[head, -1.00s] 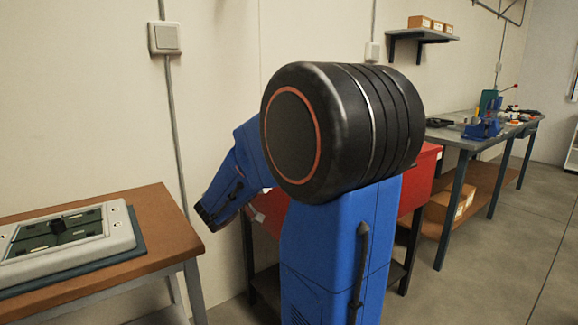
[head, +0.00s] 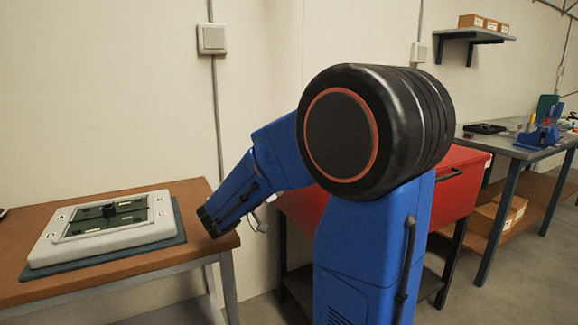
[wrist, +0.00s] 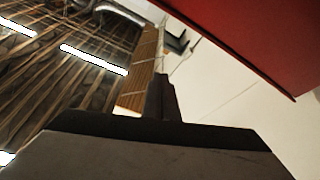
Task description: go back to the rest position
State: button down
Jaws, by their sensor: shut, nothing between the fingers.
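My gripper (wrist: 162,88) shows in the wrist view as a dark body along the bottom with narrow dark fingers together at the middle. It is shut, with nothing seen between the fingertips. In the head view my blue arm with its large black joint fills the middle and right of centre. Its lower blue link slants down to the left, near the right edge of the brown table (head: 195,190). The fingers cannot be made out in the head view.
A white panel device (head: 150,240) lies on a dark mat (head: 85,269) on the table. A red cabinet (head: 465,165) stands behind my arm and looms close in the wrist view (wrist: 270,35). A grey workbench (head: 495,145) holds tools at the right. A shelf (head: 474,34) holds boxes.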

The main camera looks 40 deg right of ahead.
jog(key=shift+a, duration=0.1)
jog(key=s+a+f+n+y, duration=0.4)
jog(key=s+f+n+y, duration=0.3)
jog(key=s+f+y, duration=0.6)
jog(key=s+a+f+n+t+y, duration=0.2)
jog(key=a+f+n+t+y, duration=0.1)
jog(key=a, duration=0.7)
jog(key=s+a+f+n+t+y, duration=0.2)
jog(key=a+f+n+t+y, duration=0.2)
jog(key=a, duration=0.6)
jog(key=shift+a+f+n+y, duration=0.35)
jog(key=shift+f+n+y, duration=0.1)
jog(key=shift+y, duration=0.25)
jog(key=shift+s, duration=0.1)
